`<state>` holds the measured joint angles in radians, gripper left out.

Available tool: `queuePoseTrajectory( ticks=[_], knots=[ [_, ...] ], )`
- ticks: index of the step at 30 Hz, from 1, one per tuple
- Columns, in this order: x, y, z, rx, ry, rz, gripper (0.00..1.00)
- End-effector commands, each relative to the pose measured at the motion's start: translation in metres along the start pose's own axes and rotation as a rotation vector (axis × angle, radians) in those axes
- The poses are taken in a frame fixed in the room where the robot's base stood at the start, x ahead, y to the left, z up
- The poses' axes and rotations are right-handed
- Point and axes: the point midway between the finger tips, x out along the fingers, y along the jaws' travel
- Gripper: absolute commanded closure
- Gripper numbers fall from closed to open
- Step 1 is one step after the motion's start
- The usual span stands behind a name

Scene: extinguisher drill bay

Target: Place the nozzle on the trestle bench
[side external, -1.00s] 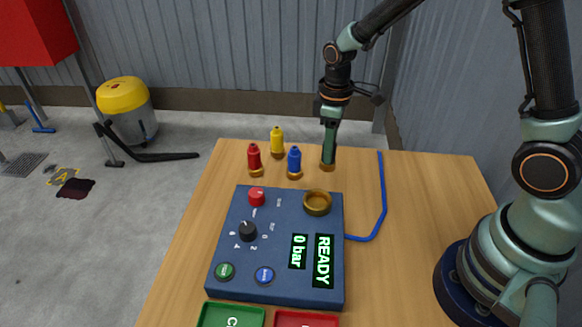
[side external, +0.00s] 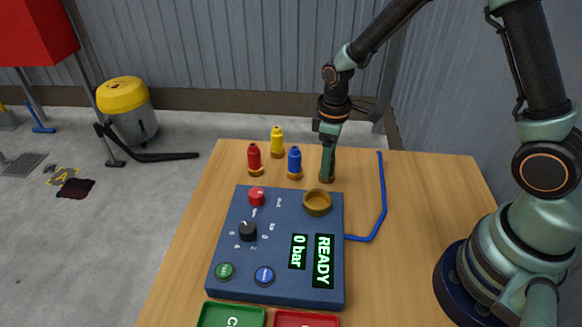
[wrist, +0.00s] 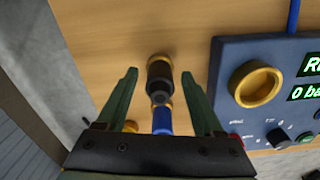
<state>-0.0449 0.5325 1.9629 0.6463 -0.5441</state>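My gripper (wrist: 159,72) is open, its two green fingers on either side of a dark nozzle (wrist: 160,80) with brass-coloured trim. In the wrist view gaps show between the nozzle and both fingers. In the side view my gripper (side external: 327,172) points down at the far part of the wooden bench top (side external: 425,210), and its fingers mostly hide the dark nozzle there. A brown base (side external: 327,180) shows at the fingertips, on the wood. A blue piece (side external: 294,162) with a brass-coloured base stands just left of the gripper.
Red (side external: 254,158) and yellow (side external: 277,141) pieces stand further left. A blue control panel (side external: 225,255) with a brass ring (side external: 317,203) lies nearer. A blue hose (side external: 384,200) runs along its right. Green (side external: 232,316) and red (side external: 305,320) trays are at the near edge.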

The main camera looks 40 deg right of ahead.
Motion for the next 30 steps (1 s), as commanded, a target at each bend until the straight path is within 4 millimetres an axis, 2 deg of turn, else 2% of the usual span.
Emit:
queuePoseTrajectory(
  ticks=[4,8,21,30],
  knots=[
    [-0.003,0.0,0.0,0.0,0.001,0.001,0.31],
    [-0.016,0.001,-0.001,0.0,0.004,0.002,0.31],
    [-0.101,0.001,-0.001,0.0,0.005,0.003,0.31],
    [-0.128,-0.001,0.002,0.013,0.011,0.007,0.31]
  ],
)
